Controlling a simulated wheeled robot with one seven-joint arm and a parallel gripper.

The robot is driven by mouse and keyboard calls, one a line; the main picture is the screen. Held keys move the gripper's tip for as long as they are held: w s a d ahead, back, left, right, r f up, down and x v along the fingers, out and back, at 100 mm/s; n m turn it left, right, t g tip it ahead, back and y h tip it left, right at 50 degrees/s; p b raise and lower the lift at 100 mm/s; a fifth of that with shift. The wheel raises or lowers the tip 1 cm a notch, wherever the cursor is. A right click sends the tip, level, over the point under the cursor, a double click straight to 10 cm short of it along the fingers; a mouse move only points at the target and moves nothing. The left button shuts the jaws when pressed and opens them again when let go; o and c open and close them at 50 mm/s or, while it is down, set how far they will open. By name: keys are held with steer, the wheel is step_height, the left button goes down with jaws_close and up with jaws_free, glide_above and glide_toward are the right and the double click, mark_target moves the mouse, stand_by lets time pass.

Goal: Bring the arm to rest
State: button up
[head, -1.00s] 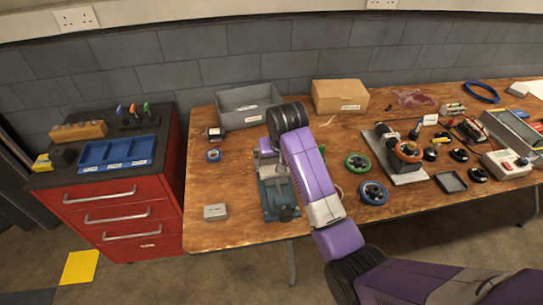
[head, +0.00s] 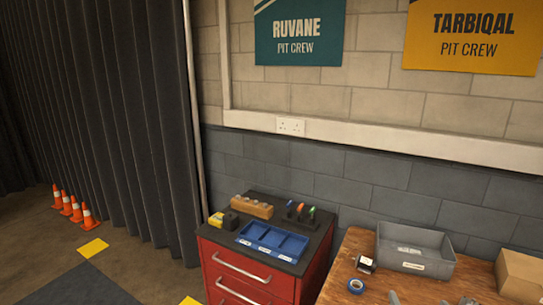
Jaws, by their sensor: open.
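My arm and my gripper are out of the head view now, so I cannot see how the arm is held or whether the jaws are apart. The wooden workbench (head: 345,275) shows only in part at the lower right. The vise-like device that stood under my arm is outside the frame.
A red tool cabinet (head: 226,261) with a blue tray (head: 272,255) on top stands left of the bench. A grey bin (head: 444,265), a cardboard box (head: 519,273) and a blue tape roll (head: 356,286) sit on the bench. Orange cones (head: 72,207) stand by a dark curtain (head: 110,120).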

steer(key=s+a+n+y, duration=0.1)
steer(key=s+a, duration=0.5)
steer(key=s, duration=0.7)
steer(key=s+a+r+n+t+y, duration=0.1)
steer(key=s+a, duration=0.5)
steer(key=s, duration=0.7)
steer(key=s+a+r+n+y, duration=0.1)
steer(key=s+a, duration=0.6)
steer(key=s, duration=0.7)
steer(key=shift+n+t+y, duration=0.4)
steer(key=shift+n+y, duration=0.4)
steer(key=shift+y, duration=0.1)
